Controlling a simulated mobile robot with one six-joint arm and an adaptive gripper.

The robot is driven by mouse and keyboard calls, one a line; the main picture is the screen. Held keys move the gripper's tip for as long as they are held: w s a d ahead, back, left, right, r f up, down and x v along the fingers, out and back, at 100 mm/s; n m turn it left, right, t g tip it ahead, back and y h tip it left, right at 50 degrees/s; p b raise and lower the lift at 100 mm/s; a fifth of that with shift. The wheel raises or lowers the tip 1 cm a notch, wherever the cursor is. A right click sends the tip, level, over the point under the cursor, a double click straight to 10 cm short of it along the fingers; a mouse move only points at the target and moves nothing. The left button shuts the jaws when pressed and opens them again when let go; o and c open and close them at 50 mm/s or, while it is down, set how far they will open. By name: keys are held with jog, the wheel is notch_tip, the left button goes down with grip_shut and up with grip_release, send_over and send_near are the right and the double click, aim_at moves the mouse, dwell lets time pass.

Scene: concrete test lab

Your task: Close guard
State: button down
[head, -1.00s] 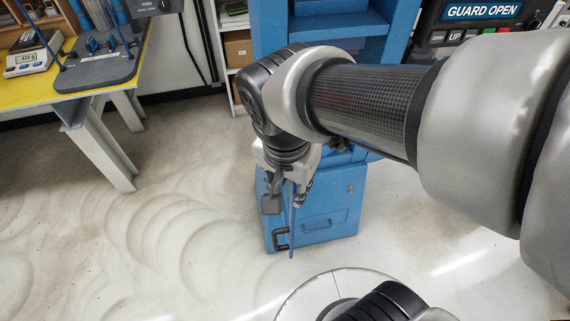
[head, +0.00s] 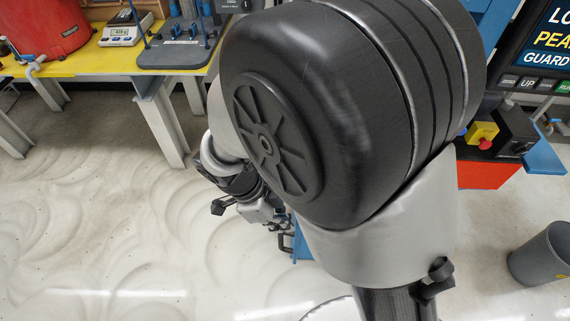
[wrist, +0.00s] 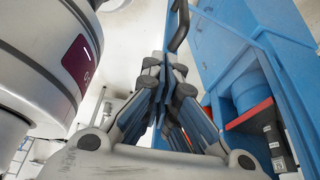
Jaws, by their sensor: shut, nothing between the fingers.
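The guard is a blue panel with a black bar handle. In the wrist view its handle (wrist: 180,27) shows at the top centre, just beyond my fingertips, with a thin strip of blue panel beside it. My gripper (wrist: 165,64) is shut and empty; I see no contact with the handle. In the head view my gripper (head: 272,216) is low left of my large arm joint. The blue machine (wrist: 218,48) fills the right of the wrist view, with an open bay beside it. In the head view my arm hides most of the machine and guard.
A yellow-topped bench (head: 75,66) with a scale (head: 126,29) and red vessel (head: 47,25) stands at upper left. A control screen (head: 545,40) shows partly cut-off text including "GUARD". A grey bin (head: 543,254) stands at right. The floor at left is clear.

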jog(key=d+f+b, duration=0.2)
jog(key=d+f, duration=0.4)
jog(key=shift+d+f, duration=0.2)
jog(key=shift+d, duration=0.1)
jog(key=shift+s, duration=0.1)
